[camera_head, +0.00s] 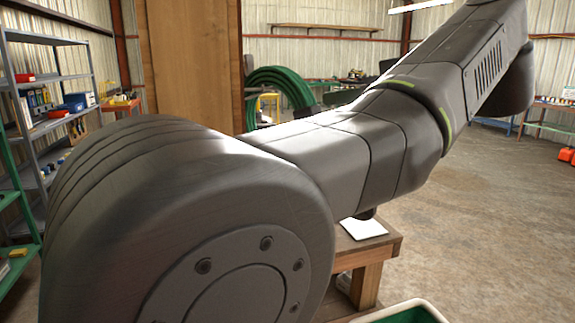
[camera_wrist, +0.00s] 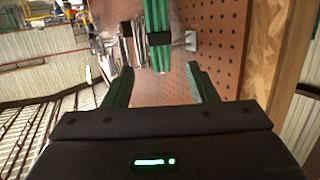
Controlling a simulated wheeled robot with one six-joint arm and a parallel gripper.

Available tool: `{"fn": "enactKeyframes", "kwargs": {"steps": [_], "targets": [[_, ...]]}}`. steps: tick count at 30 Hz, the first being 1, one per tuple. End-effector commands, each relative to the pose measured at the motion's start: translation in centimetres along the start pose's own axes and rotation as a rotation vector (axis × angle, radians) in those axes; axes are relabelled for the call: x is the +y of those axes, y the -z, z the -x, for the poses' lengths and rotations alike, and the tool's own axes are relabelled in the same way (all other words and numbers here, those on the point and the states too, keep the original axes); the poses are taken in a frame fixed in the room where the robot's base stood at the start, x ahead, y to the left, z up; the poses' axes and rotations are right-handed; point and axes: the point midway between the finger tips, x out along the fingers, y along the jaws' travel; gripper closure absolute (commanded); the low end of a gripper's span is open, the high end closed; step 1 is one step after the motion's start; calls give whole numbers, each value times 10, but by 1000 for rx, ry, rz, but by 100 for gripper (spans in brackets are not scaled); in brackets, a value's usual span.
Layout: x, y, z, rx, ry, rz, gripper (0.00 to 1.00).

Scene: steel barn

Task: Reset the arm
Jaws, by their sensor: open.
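My arm (camera_head: 330,150) fills much of the head view, reaching from the lower left up to the top right; its end is outside that view. In the wrist view my gripper (camera_wrist: 161,82) is open, its two dark green fingers spread apart with nothing seen between their tips. Beyond the fingers is a brown pegboard (camera_wrist: 220,45). A bundle of green strands with a black band (camera_wrist: 159,40) hangs in front of it. Metallic items beside the bundle are too small to make out.
A wooden bench (camera_head: 366,262) with a white sheet (camera_head: 363,228) stands partly behind my arm. A green-lined bin (camera_head: 405,315) is at the bottom edge.

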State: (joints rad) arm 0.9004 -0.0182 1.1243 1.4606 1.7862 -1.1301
Motion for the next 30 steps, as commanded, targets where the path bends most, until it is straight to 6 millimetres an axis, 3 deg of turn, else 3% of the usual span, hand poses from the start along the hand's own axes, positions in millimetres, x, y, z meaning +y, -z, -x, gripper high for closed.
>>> {"fn": "enactKeyframes", "kwargs": {"steps": [21,30], "targets": [[0,2,-87,1,3,0,47],[0,2,-110,1,0,2,47]]}}
